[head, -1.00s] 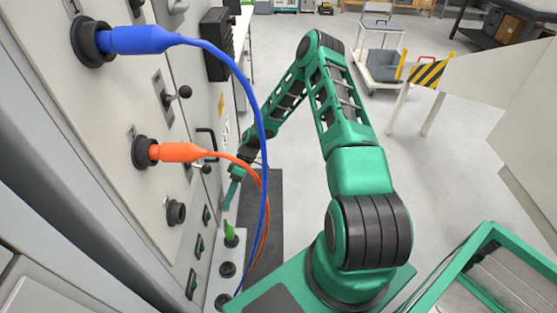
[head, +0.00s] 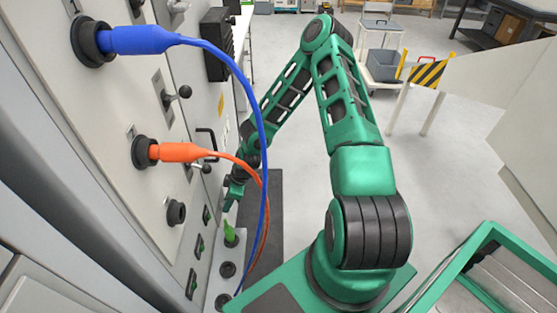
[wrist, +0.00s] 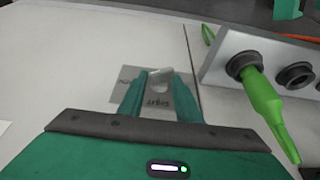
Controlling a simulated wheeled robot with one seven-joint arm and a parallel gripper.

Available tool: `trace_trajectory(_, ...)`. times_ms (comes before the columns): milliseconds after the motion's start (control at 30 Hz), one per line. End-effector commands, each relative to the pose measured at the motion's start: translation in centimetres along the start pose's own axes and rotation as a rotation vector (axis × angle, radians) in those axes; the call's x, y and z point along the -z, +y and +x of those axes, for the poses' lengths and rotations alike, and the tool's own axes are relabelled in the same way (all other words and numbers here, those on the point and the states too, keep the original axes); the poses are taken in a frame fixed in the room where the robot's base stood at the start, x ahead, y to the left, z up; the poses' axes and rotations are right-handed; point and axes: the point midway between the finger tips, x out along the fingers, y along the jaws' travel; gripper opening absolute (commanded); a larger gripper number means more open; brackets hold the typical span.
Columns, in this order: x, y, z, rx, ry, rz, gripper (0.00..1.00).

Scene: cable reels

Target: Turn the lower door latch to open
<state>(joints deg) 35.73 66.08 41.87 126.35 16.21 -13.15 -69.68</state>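In the wrist view a small pale latch handle (wrist: 160,75) stands on a grey plate (wrist: 122,85) with dark lettering, on a light door panel. My gripper (wrist: 159,74) has its two green fingers apart, one on each side of the handle. I cannot tell whether either finger touches it. In the head view my gripper (head: 229,203) is low beside the cabinet front, just above a green plug (head: 231,233). The latch cannot be made out there.
A blue plug (head: 140,40) and an orange plug (head: 180,152) sit in cabinet sockets, and their cables hang beside my arm. In the wrist view a green plug (wrist: 262,95) and a black socket (wrist: 297,76) are to the right. A black door handle (head: 212,143) juts out.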

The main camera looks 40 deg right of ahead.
Motion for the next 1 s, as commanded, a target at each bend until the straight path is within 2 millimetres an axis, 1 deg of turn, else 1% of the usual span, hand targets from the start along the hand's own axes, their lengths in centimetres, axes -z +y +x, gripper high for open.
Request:
trace_trajectory(33,0.0,-0.4,-0.2,-0.014,0.000,-0.009,0.28)
trace_trajectory(200,0.0,-0.1,-3.0,-0.014,-0.002,-0.007,0.28)
trace_trajectory(733,-0.1,-0.2,-10.7,-0.013,-0.002,-0.005,0.28)
trace_trajectory(767,-0.1,-0.1,-11.1,-0.013,-0.006,-0.003,0.28)
trace_trajectory(1000,-2.6,0.2,-13.7,-0.020,-0.102,0.058,0.28)
